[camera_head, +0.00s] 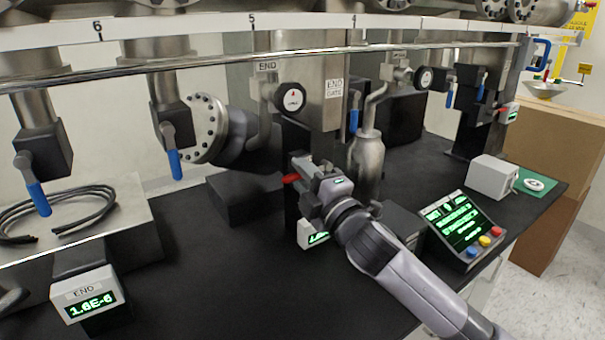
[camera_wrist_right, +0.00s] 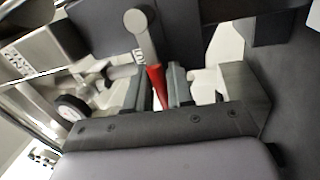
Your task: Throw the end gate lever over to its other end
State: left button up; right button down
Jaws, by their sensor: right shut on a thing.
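The end gate lever has a red grip (camera_head: 291,178), in front of a dark block under the metal housing with the END GATE label (camera_head: 334,88). In the right wrist view the red grip (camera_wrist_right: 157,86) hangs from a grey metal arm with a rounded end (camera_wrist_right: 136,20). My right gripper (camera_head: 303,174) is at the lever, and its two fingers (camera_wrist_right: 161,90) are shut on the red grip from both sides. Its body hides most of the lever in the head view. My left gripper is not in view.
A silver cylinder (camera_head: 367,160) stands just right of my right gripper. A small green-lit display (camera_head: 312,233) sits just below it. A control console (camera_head: 460,230) with coloured buttons stands at the right. Blue-handled valves (camera_head: 172,163) hang at the left. The black bench front (camera_head: 230,285) is clear.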

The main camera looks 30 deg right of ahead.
jog(key=shift+d+r, duration=0.1)
jog(key=shift+r, duration=0.55)
jog(key=c, duration=1.2)
grip_release()
jog(key=shift+f, duration=0.1)
jog(key=shift+s+f, duration=0.15)
jog(key=s+f+b, duration=0.1)
jog(key=s, duration=0.5)
jog(key=shift+s+d+f, duration=0.15)
jog(key=shift+s+f, duration=0.05)
jog(key=shift+s, duration=0.15)
